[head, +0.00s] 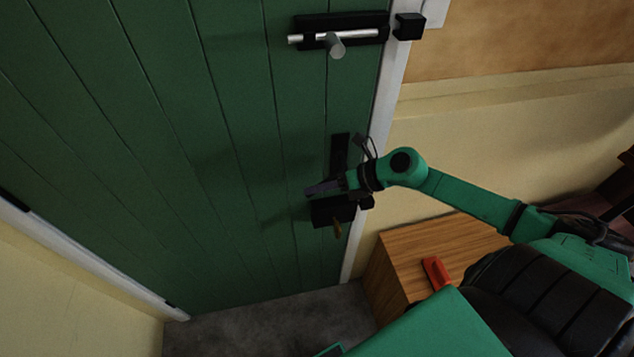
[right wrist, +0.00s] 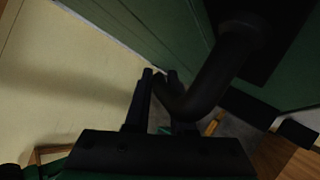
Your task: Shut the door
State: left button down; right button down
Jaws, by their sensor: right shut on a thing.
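The green plank door (head: 180,120) fills the left and middle of the head view, at or near its white frame (head: 388,90). I cannot tell whether it is fully closed. My right gripper (head: 322,188) is at the black handle plate (head: 340,150) near the door's right edge. In the right wrist view its two dark fingers (right wrist: 158,90) are shut on the curved black door handle (right wrist: 222,65). The fingers hide part of the handle in the head view. My left gripper is not in view.
A silver bolt (head: 345,36) sits on a black plate higher on the door, with a black keeper (head: 409,27) on the frame. A brass-coloured key-like piece (head: 338,229) shows below the handle. A wooden cabinet (head: 400,255) with a red object (head: 436,273) stands at right.

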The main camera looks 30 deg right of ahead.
jog(key=shift+r, duration=0.1)
dwell(0.3)
jog(key=shift+w+d, duration=0.15)
jog(key=shift+w, duration=0.1)
jog(key=shift+w+d+r+b, duration=0.1)
jog(key=shift+w+b, duration=0.25)
jog(key=shift+w+d, duration=0.1)
jog(key=shift+w, duration=0.1)
jog(key=c, duration=0.8)
grip_release()
jog(key=shift+o, duration=0.2)
jog(key=shift+s, duration=0.15)
